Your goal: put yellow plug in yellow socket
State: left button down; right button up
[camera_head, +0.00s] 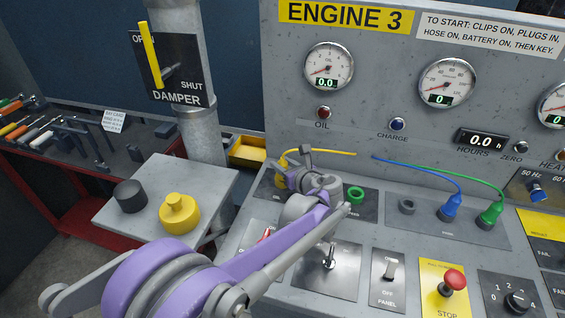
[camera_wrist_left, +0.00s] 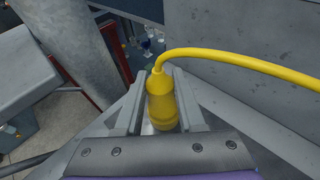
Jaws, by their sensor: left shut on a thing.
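The yellow plug (camera_wrist_left: 161,104) sits between the two fingers of my left gripper (camera_wrist_left: 156,92) in the wrist view, with its yellow cable curving off to the right. My left gripper is shut on it. In the head view the gripper (camera_head: 291,172) is over the left end of the sloped console, and a little of the yellow plug (camera_head: 281,162) shows beside it. My wrist and arm cover much of the socket plate there. I cannot make out the yellow socket, or whether the plug touches the plate. My right gripper is not in view.
A green socket (camera_head: 355,195) is open just right of my left wrist. A blue plug (camera_head: 448,208) and a green plug (camera_head: 490,215) stand in the right-hand plate beside an empty grey socket (camera_head: 407,206). A side shelf (camera_head: 150,235) holds a yellow knobbed cap (camera_head: 179,213) and a dark cylinder (camera_head: 130,196).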

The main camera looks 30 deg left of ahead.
pick_arm(q)
jog(key=shift+f, duration=0.15)
jog(key=shift+c, duration=2.2)
grip_release()
jog(key=v, duration=1.1)
jog(key=shift+f, duration=0.1)
